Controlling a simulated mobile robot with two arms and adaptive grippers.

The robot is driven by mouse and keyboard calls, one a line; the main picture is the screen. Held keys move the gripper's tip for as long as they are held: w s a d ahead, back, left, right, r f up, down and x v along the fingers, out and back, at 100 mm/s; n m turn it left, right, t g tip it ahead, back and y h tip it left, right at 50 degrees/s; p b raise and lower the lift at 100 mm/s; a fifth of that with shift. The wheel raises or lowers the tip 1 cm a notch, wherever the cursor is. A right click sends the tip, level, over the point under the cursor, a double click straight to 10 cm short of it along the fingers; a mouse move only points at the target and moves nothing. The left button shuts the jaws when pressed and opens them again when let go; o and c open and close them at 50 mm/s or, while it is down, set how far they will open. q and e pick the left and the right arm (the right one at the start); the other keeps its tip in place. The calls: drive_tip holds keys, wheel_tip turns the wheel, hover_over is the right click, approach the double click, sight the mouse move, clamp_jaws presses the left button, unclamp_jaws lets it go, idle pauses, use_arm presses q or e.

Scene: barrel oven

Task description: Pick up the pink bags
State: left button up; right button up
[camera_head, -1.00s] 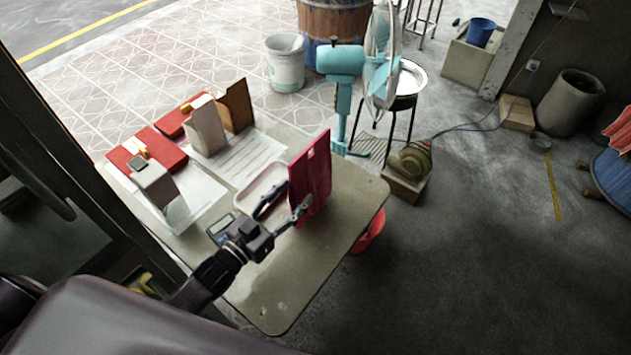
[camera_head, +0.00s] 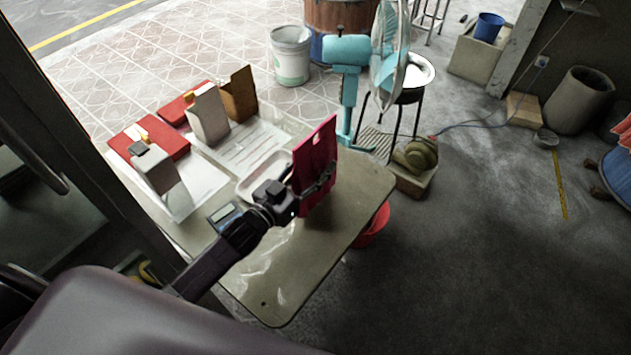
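The pink bags (camera_head: 316,155) stand upright as one flat, deep-pink upright block with a handle hole near the top, on the right part of the table. I cannot tell how many there are. My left gripper (camera_head: 307,180) is at their left edge. One dark finger lies across the near pink face; the other shows left of the edge and is partly hidden behind it. The fingers look spread, with the edge between them; contact is not clear. My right gripper is not in view.
The table (camera_head: 270,300) is bare at its front. A white tray (camera_head: 245,192), a scale (camera_head: 222,214) and red boxes (camera_head: 165,138) lie left of the bags. A blue fan (camera_head: 347,50) stands behind; a red bucket (camera_head: 374,228) is below the right edge.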

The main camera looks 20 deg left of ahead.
use_arm(q)
clamp_jaws()
drive_tip(key=shift+r, duration=0.15)
